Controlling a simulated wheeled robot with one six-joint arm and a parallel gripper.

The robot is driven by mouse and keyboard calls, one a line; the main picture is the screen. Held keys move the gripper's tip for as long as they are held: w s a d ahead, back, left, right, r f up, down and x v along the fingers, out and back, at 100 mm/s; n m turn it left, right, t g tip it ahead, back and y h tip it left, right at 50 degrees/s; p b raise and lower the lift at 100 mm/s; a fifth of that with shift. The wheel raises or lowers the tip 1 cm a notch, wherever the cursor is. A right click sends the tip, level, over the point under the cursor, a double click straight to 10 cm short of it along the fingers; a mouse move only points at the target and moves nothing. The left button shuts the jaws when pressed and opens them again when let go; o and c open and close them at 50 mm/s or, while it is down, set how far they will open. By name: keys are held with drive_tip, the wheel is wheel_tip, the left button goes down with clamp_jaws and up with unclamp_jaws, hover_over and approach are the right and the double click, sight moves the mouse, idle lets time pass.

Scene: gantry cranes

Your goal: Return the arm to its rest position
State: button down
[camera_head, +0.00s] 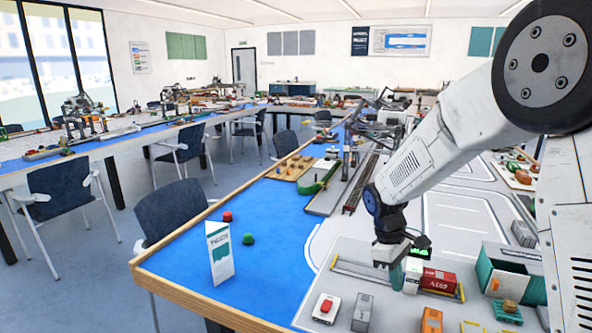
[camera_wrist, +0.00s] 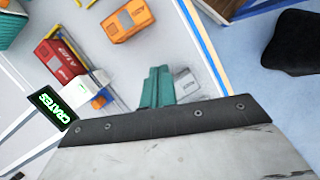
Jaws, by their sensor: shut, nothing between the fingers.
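My gripper (camera_head: 396,284) hangs from my arm, pointing down, over the grey model-yard part of the near table. In the wrist view its teal fingers (camera_wrist: 157,87) are together with nothing between them. The arm reaches in from the right of the head view, bent down at the wrist. A red container (camera_head: 438,280) lies just right of the gripper; it also shows in the wrist view (camera_wrist: 60,62). A grey block (camera_head: 362,312) stands in front of the gripper and shows beside the fingertips in the wrist view (camera_wrist: 187,84).
A lit CRATES sign (camera_wrist: 54,107) is close to the gripper. An orange container (camera_wrist: 127,20), a teal open box (camera_head: 512,255) and a red-button box (camera_head: 326,308) are nearby. A folded card (camera_head: 219,252) stands on the blue mat (camera_head: 275,215), which is largely clear. Chairs stand beyond.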

drive_tip(key=s+d+r+m+t, duration=0.1)
drive_tip(key=s+r+m, duration=0.2)
drive_tip(key=s, duration=0.7)
drive_tip(key=s+d+r+m+t+y, duration=0.1)
drive_tip(key=s+r+m, duration=0.2)
drive_tip(key=s+r, duration=0.5)
drive_tip(key=s+r+m+t+y, duration=0.1)
drive_tip(key=s+r+m, duration=0.2)
drive_tip(key=s+r, duration=0.3)
drive_tip(key=s, duration=0.5)
drive_tip(key=shift+s+d+t, duration=0.4)
